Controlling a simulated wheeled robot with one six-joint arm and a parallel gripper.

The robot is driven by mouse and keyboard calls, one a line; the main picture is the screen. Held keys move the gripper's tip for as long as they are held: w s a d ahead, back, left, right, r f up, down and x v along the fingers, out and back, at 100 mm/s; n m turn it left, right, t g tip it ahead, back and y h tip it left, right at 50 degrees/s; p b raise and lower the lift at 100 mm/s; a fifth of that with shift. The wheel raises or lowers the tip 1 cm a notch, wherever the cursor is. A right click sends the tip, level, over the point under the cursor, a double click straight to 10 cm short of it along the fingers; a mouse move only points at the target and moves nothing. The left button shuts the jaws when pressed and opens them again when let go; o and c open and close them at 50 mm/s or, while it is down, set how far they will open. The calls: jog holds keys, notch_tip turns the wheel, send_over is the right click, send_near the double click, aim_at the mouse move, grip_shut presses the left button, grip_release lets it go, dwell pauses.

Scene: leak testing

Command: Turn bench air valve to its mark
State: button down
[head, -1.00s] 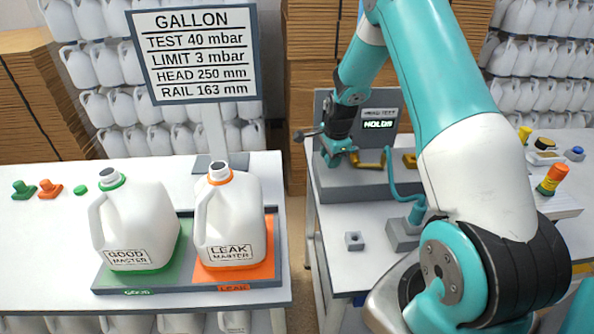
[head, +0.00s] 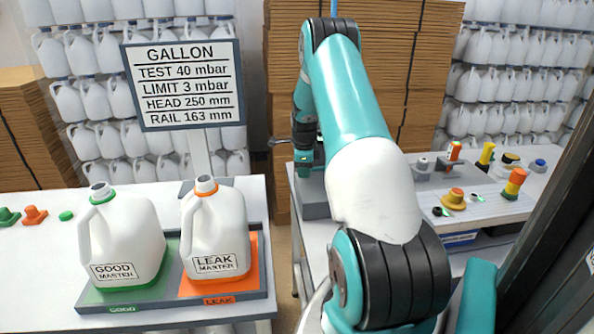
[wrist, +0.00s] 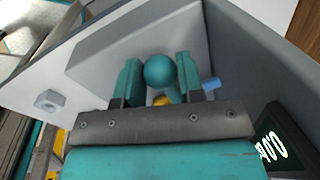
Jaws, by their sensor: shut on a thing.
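In the wrist view, my gripper (wrist: 158,82) has its two teal fingers on either side of a round teal knob (wrist: 159,71). A teal stem runs down from the knob toward a small yellow part (wrist: 162,100), mostly hidden behind the gripper body. I take the knob to be the bench air valve's handle. In the head view, my gripper (head: 304,162) is low over the right bench, and my arm hides the valve. The valve's mark does not show clearly in either view.
A grey housing (wrist: 110,55) and a lit display (wrist: 271,148) stand close around the gripper. Buttons and a stacked light (head: 514,184) are on the right bench. Good (head: 124,240) and leak (head: 215,235) master jugs stand on the left bench. A sign (head: 184,84) rises behind them.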

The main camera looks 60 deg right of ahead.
jog(key=shift+s+d, duration=0.1)
jog(key=shift+d, duration=0.05)
jog(key=c, duration=0.8)
grip_release()
jog(key=shift+o, duration=0.2)
jog(key=a+r+b, duration=0.1)
jog(key=r, duration=0.7)
jog(key=s+a+r+b, duration=0.1)
jog(key=a+r+b, duration=0.1)
jog(key=r, duration=0.7)
jog(key=shift+s+b, duration=0.25)
jog(key=shift+b, duration=0.05)
jog(key=shift+a, duration=0.1)
